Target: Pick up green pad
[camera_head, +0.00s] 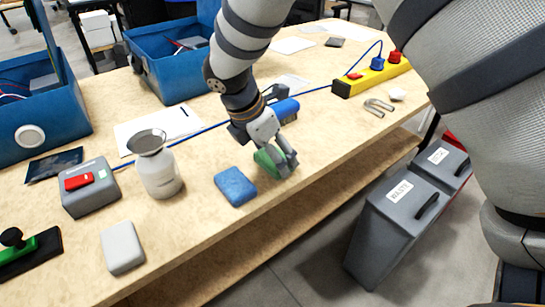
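The green pad (267,163) is near the front edge of the wooden table, just right of the blue pad (235,186). My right gripper (281,163) points down at it, with its grey fingers against or around the pad's right part and hiding some of it. I cannot tell whether the fingers are closed on the pad, or whether the pad is resting on the table. My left gripper is not in view.
A grey pad (122,247), a bottle with a funnel (160,175) and a grey box with a red switch (89,187) stand to the left. Blue toolboxes (170,70) are behind. A yellow power strip (372,77) lies right.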

